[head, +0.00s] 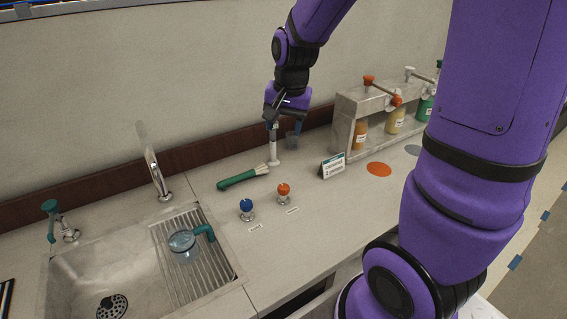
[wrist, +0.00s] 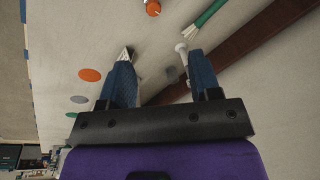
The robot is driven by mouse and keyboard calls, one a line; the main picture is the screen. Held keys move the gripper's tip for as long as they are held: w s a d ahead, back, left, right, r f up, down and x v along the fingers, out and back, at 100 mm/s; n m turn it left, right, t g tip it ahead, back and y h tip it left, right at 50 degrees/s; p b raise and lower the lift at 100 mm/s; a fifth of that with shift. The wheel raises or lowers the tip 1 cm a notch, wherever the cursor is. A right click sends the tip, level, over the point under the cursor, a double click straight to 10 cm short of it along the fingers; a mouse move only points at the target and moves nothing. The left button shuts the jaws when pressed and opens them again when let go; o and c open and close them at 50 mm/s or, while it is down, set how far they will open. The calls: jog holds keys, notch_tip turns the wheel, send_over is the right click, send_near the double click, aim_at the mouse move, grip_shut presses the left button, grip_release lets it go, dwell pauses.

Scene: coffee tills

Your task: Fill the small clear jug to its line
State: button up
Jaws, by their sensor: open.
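The small clear jug (head: 184,252) with a teal handle (head: 205,231) stands upright on the ribbed drainboard (head: 168,234) at the right of the sink. Its line and any water in it are too small to tell. A grey curved spout (head: 152,166) rises behind the sink, apart from the jug. A blue knob (head: 246,205) and an orange knob (head: 283,189) stand on the counter right of the jug; the orange knob also shows in the wrist view (wrist: 153,8). My gripper (head: 283,136) is open and empty near the back wall, far from the jug; its fingers show in the wrist view (wrist: 162,82).
A white upright post (head: 274,150) stands close to my gripper. A green-handled brush (head: 240,178) lies left of it. A small sign (head: 332,166), an orange disc (head: 379,169) and a rack of pump bottles (head: 350,102) are right. A teal-topped tap (head: 50,208) is left of the sink.

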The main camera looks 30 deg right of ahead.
aim_at(283, 186)
jog(key=w+d+f+m, duration=0.1)
jog(key=w+f, duration=0.1)
jog(key=f, duration=0.3)
jog(key=w+d+f+m+g, duration=0.1)
jog(key=w+f+m, duration=0.1)
jog(key=f, duration=0.4)
jog(key=w+d+f+m+g, duration=0.1)
jog(key=w+f+m, duration=0.1)
jog(key=f, duration=0.3)
jog(key=shift+d+f, duration=0.15)
jog(key=shift+d, duration=0.15)
notch_tip(283, 186, down, 9)
jog(key=shift+r, duration=0.1)
jog(key=shift+f, duration=0.3)
jog(key=shift+c, duration=0.4)
jog(key=shift+r, duration=0.1)
jog(key=c, duration=0.5)
